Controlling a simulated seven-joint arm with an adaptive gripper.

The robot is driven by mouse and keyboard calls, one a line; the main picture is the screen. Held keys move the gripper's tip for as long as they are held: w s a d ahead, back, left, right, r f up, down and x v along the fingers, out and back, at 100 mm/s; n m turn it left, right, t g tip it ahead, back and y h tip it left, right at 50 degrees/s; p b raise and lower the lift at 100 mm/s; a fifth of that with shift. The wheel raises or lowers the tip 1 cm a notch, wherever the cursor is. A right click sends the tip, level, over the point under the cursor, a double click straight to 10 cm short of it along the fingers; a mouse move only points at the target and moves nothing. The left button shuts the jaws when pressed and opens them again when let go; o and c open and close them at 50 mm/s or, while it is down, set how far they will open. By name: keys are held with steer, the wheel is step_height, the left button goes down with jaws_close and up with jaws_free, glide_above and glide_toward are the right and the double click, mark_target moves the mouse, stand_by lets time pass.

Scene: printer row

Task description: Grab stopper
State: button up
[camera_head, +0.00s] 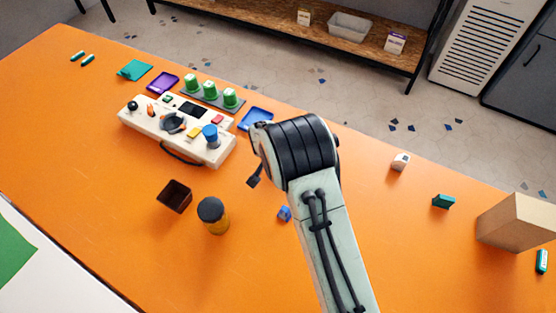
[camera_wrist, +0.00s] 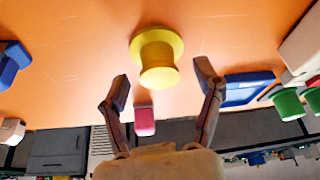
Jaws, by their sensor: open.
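A yellow stopper-like piece (camera_wrist: 157,60), with a wide round flange and a narrower round body, shows at the upper middle of the wrist view. It stands on the orange table (camera_head: 110,215). My gripper (camera_wrist: 163,84) is open, with its two fingers apart on either side of the yellow piece's line and nothing between them. The fingertips look short of the piece, and I see no contact. In the head view my arm hides the yellow piece and most of the gripper.
A pink block (camera_wrist: 145,121) is beyond the yellow piece, between the fingers in the picture. A blue tray (camera_wrist: 248,90) lies to the right and a blue object (camera_wrist: 10,62) to the left. A control box (camera_head: 150,125), dark cup (camera_head: 174,196) and jar (camera_head: 214,217) stand left of my arm.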

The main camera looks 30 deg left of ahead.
steer(key=shift+x, duration=0.8)
steer(key=shift+r, duration=0.1)
steer(key=shift+c, duration=0.4)
jaws_close()
